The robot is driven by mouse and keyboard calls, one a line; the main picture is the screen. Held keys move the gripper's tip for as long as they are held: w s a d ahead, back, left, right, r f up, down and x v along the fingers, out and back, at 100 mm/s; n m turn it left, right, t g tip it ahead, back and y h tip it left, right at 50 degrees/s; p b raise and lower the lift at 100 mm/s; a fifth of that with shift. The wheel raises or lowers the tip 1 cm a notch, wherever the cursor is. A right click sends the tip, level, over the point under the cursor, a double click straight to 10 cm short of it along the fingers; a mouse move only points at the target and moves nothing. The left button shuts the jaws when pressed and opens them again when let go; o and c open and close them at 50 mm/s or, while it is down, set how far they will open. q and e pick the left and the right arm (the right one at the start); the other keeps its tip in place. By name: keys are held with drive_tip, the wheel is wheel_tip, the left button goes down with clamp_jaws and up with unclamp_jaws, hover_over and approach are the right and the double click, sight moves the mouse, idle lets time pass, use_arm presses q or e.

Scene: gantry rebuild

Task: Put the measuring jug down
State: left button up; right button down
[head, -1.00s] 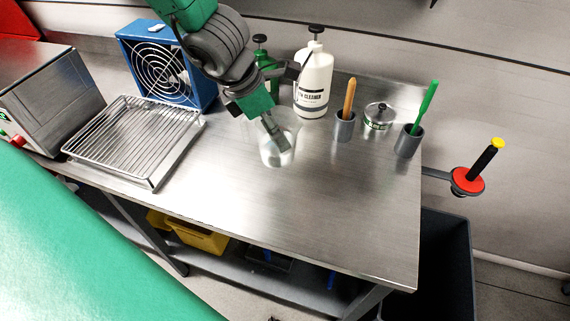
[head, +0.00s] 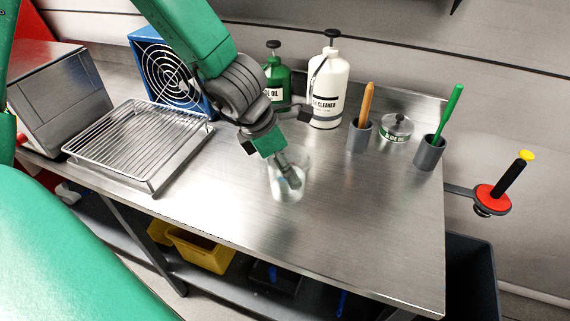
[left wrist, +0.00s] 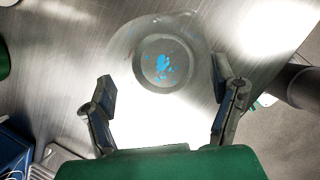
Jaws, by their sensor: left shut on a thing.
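The measuring jug (head: 286,190) is clear and see-through, low over the middle of the steel bench (head: 330,245). I cannot tell whether its base touches the bench. My left gripper (head: 290,176) reaches down to it from the upper left and is shut on it. In the left wrist view the jug's round base (left wrist: 163,62), with blue marks, shows beyond the two fingers of my left gripper (left wrist: 164,92). The jug's walls are faint there. My right gripper is not in view.
A wire rack tray (head: 140,140) and a blue fan (head: 165,75) stand to the left. A green bottle (head: 276,78), a white cleaner bottle (head: 328,90), two grey cups (head: 359,136) (head: 430,152) and a tin (head: 396,130) stand behind. The bench's front right is clear.

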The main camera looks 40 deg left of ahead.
use_arm(q)
drive_tip(key=o, duration=1.6)
drive_tip(key=shift+a+f, duration=0.1)
drive_tip(key=shift+r, duration=0.35)
drive_tip(key=p+v, duration=0.7)
drive_tip(key=v, duration=0.4)
drive_tip(key=shift+s+r+p, duration=0.25)
drive_tip(key=shift+r+p, duration=0.05)
drive_tip(key=shift+p, duration=0.05)
drive_tip(key=shift+a, duration=0.1)
